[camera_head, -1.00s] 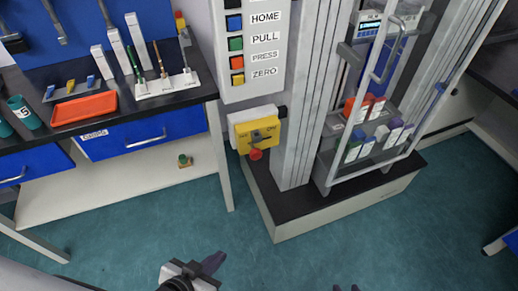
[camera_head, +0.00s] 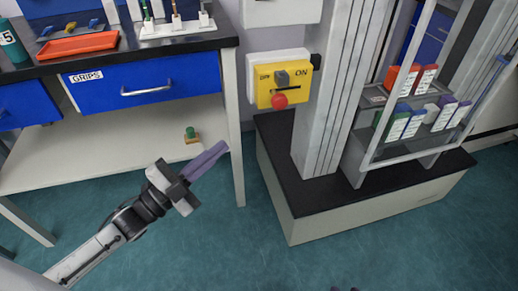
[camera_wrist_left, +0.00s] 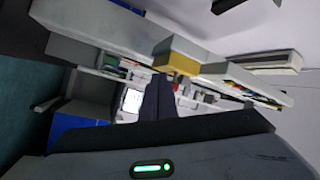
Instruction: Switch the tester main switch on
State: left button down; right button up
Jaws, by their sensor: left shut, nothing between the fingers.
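The main switch is a grey knob (camera_head: 281,79) on a yellow box (camera_head: 293,88) labelled ON at right, with a partly hidden label at left. A red button (camera_head: 279,101) sits below the knob. Which label the knob points to I cannot tell. My left gripper (camera_head: 225,146) is shut and empty, below and left of the box and apart from it, its fingers pointing up and right. In the left wrist view its fingers (camera_wrist_left: 158,98) show in front of a yellow block (camera_wrist_left: 178,62) that looks like the box. Of my right gripper (camera_head: 345,289) only two separated fingertips show.
A bench with blue drawers (camera_head: 150,88) and a leg (camera_head: 236,150) stands left of the switch box. A grey column (camera_head: 328,110) on a black-topped base (camera_head: 290,185) stands to its right. A small green-topped part (camera_head: 191,134) sits on the lower shelf. Floor in front is free.

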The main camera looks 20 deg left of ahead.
aim_at(277, 98)
pick_arm(q)
jog(key=m+g+h+b, duration=0.1)
jog(key=m+h+b, duration=0.1)
jog(key=m, duration=0.1)
jog(key=a+r+m+g+h+b, duration=0.1)
jog(key=m+h+b, duration=0.1)
jog(key=m+h, duration=0.1)
jog(key=s+m+g+h+b, duration=0.1)
jog(key=m+h+b, duration=0.2)
jog(key=m, duration=0.2)
jog(key=shift+a+r, duration=0.2)
jog(key=shift+r, duration=0.05)
pick_arm(e)
jog(key=shift+n+y, duration=0.4)
jog(key=shift+y, duration=0.1)
jog(key=f, duration=0.1)
jog(key=a+f, duration=0.1)
jog(key=f, duration=0.1)
jog(key=a+f, duration=0.1)
jog(key=f, duration=0.1)
jog(key=shift+s+a+f, duration=0.1)
jog(key=shift+s+f, duration=0.05)
jog(key=shift+f, duration=0.1)
